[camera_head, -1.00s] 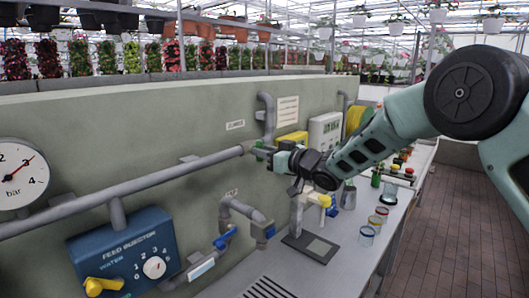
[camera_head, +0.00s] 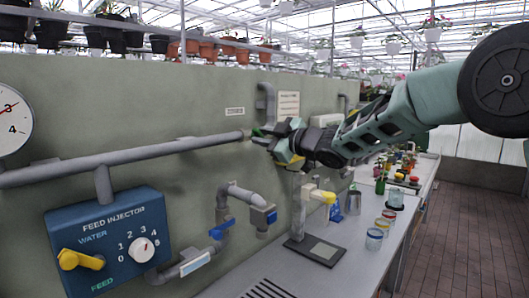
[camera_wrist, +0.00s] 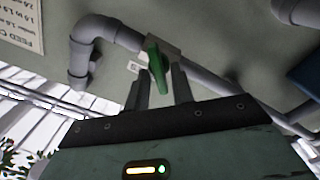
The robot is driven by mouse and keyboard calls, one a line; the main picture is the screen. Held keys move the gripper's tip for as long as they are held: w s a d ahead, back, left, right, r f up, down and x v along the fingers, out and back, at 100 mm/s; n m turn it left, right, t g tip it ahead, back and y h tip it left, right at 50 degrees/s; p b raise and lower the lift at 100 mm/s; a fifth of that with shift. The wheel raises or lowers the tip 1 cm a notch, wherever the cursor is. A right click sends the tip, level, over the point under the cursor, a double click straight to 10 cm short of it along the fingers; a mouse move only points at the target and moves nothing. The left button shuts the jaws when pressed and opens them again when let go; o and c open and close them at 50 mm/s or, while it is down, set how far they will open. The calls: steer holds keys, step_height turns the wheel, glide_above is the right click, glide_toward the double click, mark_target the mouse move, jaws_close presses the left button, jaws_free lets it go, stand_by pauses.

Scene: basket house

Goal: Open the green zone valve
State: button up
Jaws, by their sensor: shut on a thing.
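The green zone valve's handle (camera_wrist: 157,66) is a flat green lever on a light grey valve body (camera_wrist: 163,44) in the grey wall pipe. In the wrist view it lies at an angle across the pipe's line. My gripper (camera_wrist: 158,84) has its two dark fingers on either side of the handle, shut on it. In the head view my gripper (camera_head: 265,138) is at the right end of the long horizontal pipe (camera_head: 135,156). Only a little green (camera_head: 257,131) shows there; my gripper hides most of the valve.
A blue feed injector box (camera_head: 108,243) with a yellow lever is at lower left. Blue-handled valves (camera_head: 222,228) sit on a lower pipe. A pressure gauge (camera_head: 10,118) is at far left.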

steer(key=shift+s+a+f+n+b, duration=0.1)
steer(key=shift+f+n+b, duration=0.05)
steer(key=shift+n+b, duration=2.2)
steer(key=shift+f+n+b, duration=0.1)
steer(key=shift+n+b, duration=1.9)
steer(key=shift+n, duration=0.55)
steer(key=o, duration=0.7)
steer(key=b+v, duration=0.4)
steer(key=v, duration=1.3)
steer(key=shift+s, duration=0.2)
